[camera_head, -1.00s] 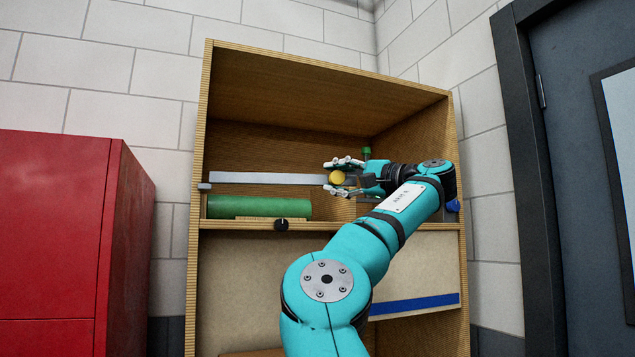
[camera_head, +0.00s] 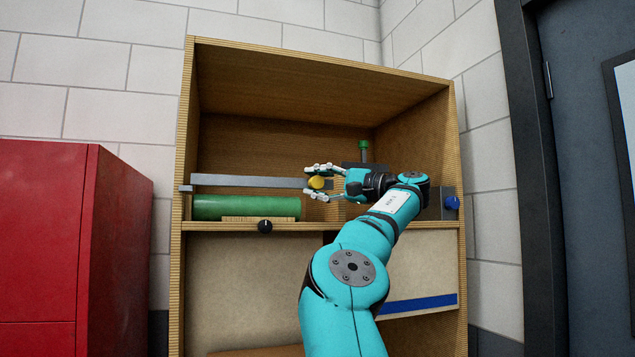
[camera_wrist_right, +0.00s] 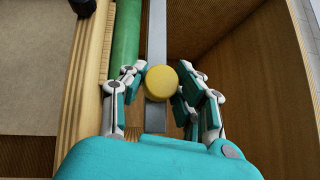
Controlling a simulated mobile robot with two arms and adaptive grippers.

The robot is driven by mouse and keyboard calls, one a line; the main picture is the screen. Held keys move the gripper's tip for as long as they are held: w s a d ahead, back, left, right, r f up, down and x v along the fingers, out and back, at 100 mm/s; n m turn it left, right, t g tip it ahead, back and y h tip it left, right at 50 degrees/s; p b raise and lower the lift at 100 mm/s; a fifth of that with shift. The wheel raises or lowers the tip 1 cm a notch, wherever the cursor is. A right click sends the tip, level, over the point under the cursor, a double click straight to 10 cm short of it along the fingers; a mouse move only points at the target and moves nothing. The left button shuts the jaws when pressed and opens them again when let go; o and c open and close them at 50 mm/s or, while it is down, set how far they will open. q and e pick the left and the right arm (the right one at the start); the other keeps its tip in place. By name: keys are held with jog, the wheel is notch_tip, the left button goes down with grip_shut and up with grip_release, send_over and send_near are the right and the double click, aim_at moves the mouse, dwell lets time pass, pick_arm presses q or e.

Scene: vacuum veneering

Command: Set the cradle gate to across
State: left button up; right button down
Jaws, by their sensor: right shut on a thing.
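The cradle gate is a grey bar (camera_head: 245,181) running from a pivot at the shelf's left front edge, above a green roll (camera_head: 245,208), with a yellow knob (camera_head: 317,183) at its right end. In the right wrist view the bar (camera_wrist_right: 155,40) runs upward beyond the yellow knob (camera_wrist_right: 161,81), beside the green roll (camera_wrist_right: 125,40). My right gripper (camera_head: 313,183) is shut on the yellow knob, with fingers on both sides of it in the wrist view (camera_wrist_right: 162,85). My left gripper is out of view.
The wooden shelf unit (camera_head: 320,60) encloses the work on its left, right and top. A black knob (camera_head: 264,226) sits on the front edge below the roll. A green-topped post (camera_head: 363,146) and a blue knob (camera_head: 452,203) are to the right. A red cabinet (camera_head: 45,240) stands left.

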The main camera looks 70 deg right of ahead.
jog(key=c, duration=1.4)
grip_release()
jog(key=shift+r, duration=0.25)
jog(key=o, duration=0.5)
jog(key=shift+w+d+f, duration=0.25)
jog(key=shift+w, duration=0.15)
jog(key=shift+c, duration=0.2)
jog(key=shift+s+a, duration=0.1)
jog(key=shift+s, duration=0.35)
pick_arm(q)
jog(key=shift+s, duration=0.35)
pick_arm(e)
jog(key=s+a+f, duration=0.1)
jog(key=s, duration=1)
jog(key=shift+f, duration=0.35)
